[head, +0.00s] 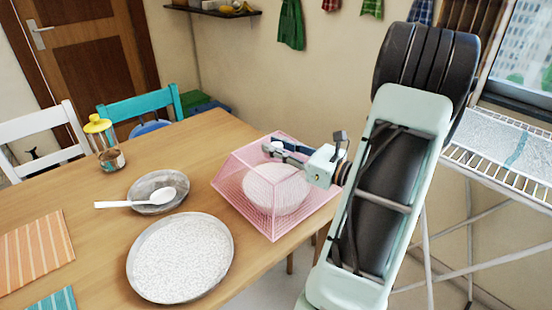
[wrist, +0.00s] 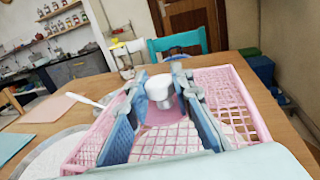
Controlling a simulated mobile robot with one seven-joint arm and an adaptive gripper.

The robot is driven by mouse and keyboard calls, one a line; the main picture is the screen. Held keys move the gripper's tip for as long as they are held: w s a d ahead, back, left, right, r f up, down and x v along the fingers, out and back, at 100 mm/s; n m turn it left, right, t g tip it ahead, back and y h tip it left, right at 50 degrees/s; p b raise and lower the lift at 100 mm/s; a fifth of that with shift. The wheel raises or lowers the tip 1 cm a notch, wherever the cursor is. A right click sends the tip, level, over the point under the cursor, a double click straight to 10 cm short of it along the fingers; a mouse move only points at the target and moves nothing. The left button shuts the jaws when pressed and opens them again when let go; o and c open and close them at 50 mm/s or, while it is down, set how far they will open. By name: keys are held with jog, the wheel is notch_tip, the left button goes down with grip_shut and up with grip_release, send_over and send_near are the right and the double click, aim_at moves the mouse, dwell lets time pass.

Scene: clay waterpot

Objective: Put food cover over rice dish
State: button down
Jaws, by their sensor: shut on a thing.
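The food cover (head: 233,190) is a pink mesh pyramid at the table's right edge. In the wrist view its pink mesh (wrist: 235,100) spreads below and around the fingers. My gripper (head: 275,148) is at the cover's top, its fingers shut on the cover's white knob (wrist: 160,88). A round white dish (head: 276,188) shows through the mesh, under the cover. A large round plate of white, grainy rice (head: 180,257) sits uncovered to the left of the cover; part of it shows in the wrist view (wrist: 50,158). I cannot tell whether the cover touches the table.
A grey bowl (head: 147,187) with a white spoon (head: 135,204) stands behind the rice plate. A yellow-lidded jar (head: 106,150) stands farther back. Striped orange (head: 36,248) and teal (head: 54,300) cloths lie at the left. Chairs stand behind; a drying rack (head: 500,160) is at right.

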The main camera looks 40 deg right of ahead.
jog(key=shift+w+f+b, duration=0.15)
jog(key=shift+f+b, duration=0.15)
jog(key=shift+f, duration=1.45)
jog(key=shift+f+b, duration=0.3)
jog(key=shift+f, duration=0.15)
jog(key=c, duration=1.7)
grip_release()
jog(key=shift+r, duration=0.1)
jog(key=shift+r+p, duration=0.3)
jog(key=shift+s+d+r, duration=0.1)
jog(key=shift+s+d, duration=0.1)
jog(key=shift+s, duration=0.1)
jog(key=p+v, duration=0.1)
jog(key=v, duration=1)
jog(key=shift+s, duration=0.2)
